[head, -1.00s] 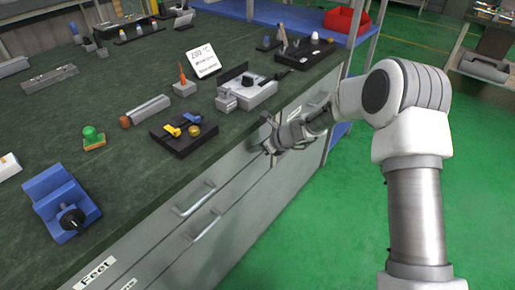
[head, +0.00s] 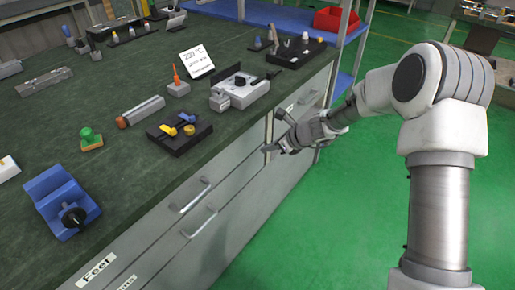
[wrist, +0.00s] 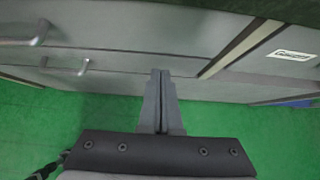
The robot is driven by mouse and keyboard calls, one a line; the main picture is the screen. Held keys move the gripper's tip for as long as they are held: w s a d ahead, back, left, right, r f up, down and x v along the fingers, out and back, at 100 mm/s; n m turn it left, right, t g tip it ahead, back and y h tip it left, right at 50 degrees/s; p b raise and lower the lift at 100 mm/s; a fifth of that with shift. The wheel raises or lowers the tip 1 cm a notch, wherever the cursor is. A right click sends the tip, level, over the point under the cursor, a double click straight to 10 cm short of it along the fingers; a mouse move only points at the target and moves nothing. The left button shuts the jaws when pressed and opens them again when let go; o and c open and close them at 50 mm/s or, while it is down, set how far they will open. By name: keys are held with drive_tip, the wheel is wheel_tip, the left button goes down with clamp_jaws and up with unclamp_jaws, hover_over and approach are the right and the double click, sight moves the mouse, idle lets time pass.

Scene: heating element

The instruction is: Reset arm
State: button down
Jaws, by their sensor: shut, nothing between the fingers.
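My gripper (head: 271,149) is in front of the grey cabinet's drawer fronts, below the worktop edge, in the head view. It holds nothing. In the wrist view the two fingers of my gripper (wrist: 161,75) are together and point at the grey cabinet (wrist: 130,60). I cannot tell how wide the gap to the cabinet is. My arm reaches in from the right side of the head view, bent at the elbow.
The green worktop (head: 105,175) carries a blue device with a black knob (head: 65,205), a black block with yellow parts (head: 180,133) and a grey heating device (head: 240,90). Drawer handles (head: 192,197) stick out from the cabinet. Open green floor (head: 330,220) lies to the right.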

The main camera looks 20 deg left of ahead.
drive_tip(key=s+d+r+n+h, duration=0.1)
drive_tip(key=s+d+r+n, duration=0.55)
drive_tip(key=r, duration=0.35)
drive_tip(key=s+d+r+n+h, duration=0.2)
drive_tip(key=s+d+r+n, duration=0.4)
drive_tip(key=d+r, duration=0.3)
drive_tip(key=s+d+r+n+t+h, duration=0.1)
drive_tip(key=s+d+r+n+h, duration=0.3)
drive_tip(key=s+d, duration=0.45)
drive_tip(key=s+d+r+n+t+h, duration=0.25)
drive_tip(key=s+d+n, duration=0.4)
drive_tip(key=s, duration=0.35)
wheel_tip(320, 180, up, 13)
drive_tip(key=m+y+p, duration=0.1)
drive_tip(key=p, duration=1.3)
drive_tip(key=shift+w+r+g, duration=0.15)
drive_tip(key=shift+g, duration=0.3)
drive_tip(key=shift+a, duration=0.1)
